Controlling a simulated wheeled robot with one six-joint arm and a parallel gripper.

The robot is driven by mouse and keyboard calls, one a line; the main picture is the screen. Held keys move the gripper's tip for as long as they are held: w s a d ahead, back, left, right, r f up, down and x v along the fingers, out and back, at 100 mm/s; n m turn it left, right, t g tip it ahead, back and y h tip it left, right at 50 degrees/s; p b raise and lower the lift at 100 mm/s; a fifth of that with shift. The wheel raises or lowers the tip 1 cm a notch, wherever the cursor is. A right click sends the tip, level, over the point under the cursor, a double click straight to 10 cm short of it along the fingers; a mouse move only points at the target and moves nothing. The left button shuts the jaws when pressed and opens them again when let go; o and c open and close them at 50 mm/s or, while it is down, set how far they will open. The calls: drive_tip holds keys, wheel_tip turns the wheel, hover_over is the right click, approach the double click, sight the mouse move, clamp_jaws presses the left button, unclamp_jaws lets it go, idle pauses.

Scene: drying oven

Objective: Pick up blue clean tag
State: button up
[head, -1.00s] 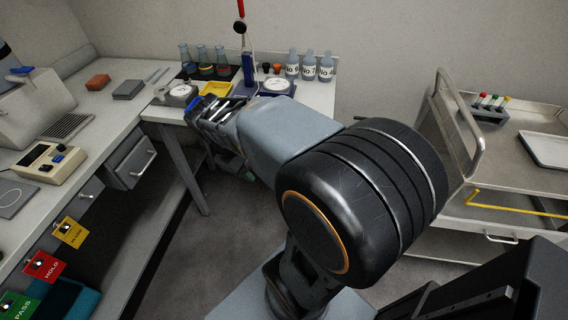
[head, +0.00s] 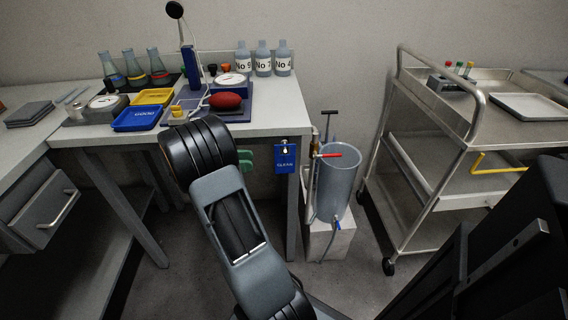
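The blue clean tag (head: 285,160) hangs at the front right corner of the back table, by the table leg. It is upright, with white "CLEAN" lettering facing me and a small round white-and-dark piece at its top. Nothing is touching it from my side. My arm rises from the bottom middle, left of the tag, and its black joint stands in front of the table edge.
The back table (head: 268,124) holds a blue tray (head: 137,119), a red oval object (head: 225,101) and bottles. A grey cylinder (head: 336,185) with a red-handled valve stands on a white block right of the tag. A metal cart (head: 480,140) is further right.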

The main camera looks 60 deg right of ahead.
sight(287, 159)
drive_tip(key=b+x, duration=0.3)
drive_tip(key=x, duration=0.8)
drive_tip(key=shift+s+f+b, duration=0.1)
drive_tip(key=shift+f+b, duration=0.05)
drive_tip(key=shift+b, duration=0.15)
drive_tip(key=shift+s+d, duration=0.3)
drive_tip(key=shift+s, duration=0.1)
drive_tip(key=shift+c, duration=0.3)
clamp_jaws()
